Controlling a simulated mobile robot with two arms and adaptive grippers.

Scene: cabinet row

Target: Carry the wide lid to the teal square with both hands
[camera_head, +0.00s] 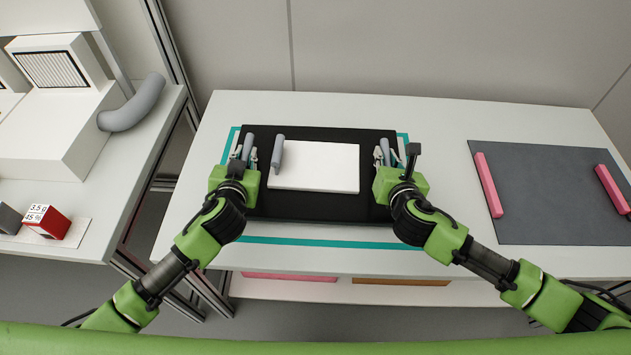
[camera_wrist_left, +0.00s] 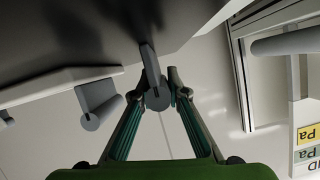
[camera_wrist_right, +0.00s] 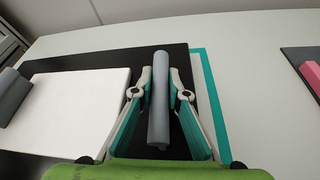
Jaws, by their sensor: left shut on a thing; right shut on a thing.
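The wide lid (camera_head: 320,208) is a black board with a grey bar handle near each short side. It lies over the teal square (camera_head: 330,243), whose outline shows at the left, right and front; its back edge is hidden. I cannot tell whether the lid touches the table. My left gripper (camera_head: 248,155) is shut on the left handle, which also shows in the left wrist view (camera_wrist_left: 154,75). My right gripper (camera_head: 384,154) is shut on the right handle, which stands between the fingers in the right wrist view (camera_wrist_right: 160,95).
A white slab (camera_head: 325,168) with a grey bar (camera_head: 278,152) at its left end rests on the lid. A dark grey mat (camera_head: 545,190) with two pink bars (camera_head: 487,185) lies to the right. A side bench (camera_head: 120,180) stands left, across a gap.

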